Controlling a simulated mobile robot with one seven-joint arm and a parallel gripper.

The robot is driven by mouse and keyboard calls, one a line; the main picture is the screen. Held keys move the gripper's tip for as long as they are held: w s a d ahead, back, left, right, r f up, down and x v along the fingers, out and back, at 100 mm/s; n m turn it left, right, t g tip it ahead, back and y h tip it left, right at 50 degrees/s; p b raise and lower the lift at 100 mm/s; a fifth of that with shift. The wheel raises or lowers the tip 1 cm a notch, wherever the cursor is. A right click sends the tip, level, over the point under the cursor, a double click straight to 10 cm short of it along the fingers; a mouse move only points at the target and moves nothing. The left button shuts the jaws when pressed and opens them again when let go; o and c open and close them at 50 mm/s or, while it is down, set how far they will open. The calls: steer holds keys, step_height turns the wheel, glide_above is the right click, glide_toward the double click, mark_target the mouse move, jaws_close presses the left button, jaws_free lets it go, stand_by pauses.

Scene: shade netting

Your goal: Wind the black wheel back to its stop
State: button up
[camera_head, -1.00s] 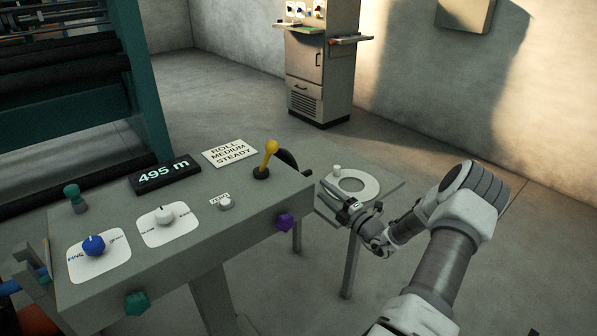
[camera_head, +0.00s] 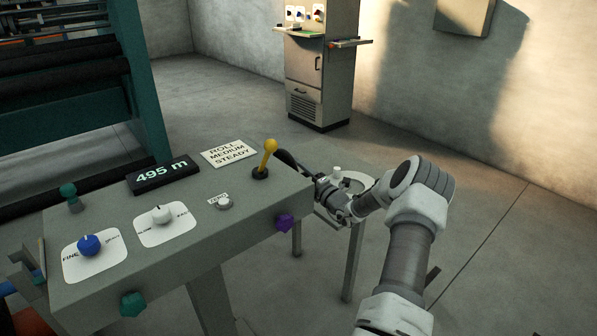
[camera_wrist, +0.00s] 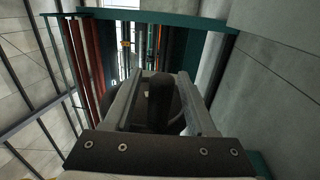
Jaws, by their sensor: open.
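The black wheel (camera_head: 287,158) is on the right side of the grey console, mostly hidden behind the console's edge and my gripper. My gripper (camera_head: 312,176) is beside the wheel at the console's right end. In the wrist view, my gripper (camera_wrist: 163,80) is open, and a dark upright handle (camera_wrist: 159,98) stands between its two fingers. A dark rounded shape, seemingly the wheel, shows behind the fingers. I cannot tell whether either finger touches the handle.
The console top carries a yellow-topped lever (camera_head: 268,158), a 495 m display (camera_head: 161,175), a blue knob (camera_head: 90,245) and a white knob (camera_head: 160,214). A purple knob (camera_head: 285,222) sticks out of its front. A small side table (camera_head: 357,181) stands behind my arm.

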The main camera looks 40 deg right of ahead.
jaws_close()
steer(key=shift+f+b, duration=0.1)
steer(key=shift+b, duration=0.2)
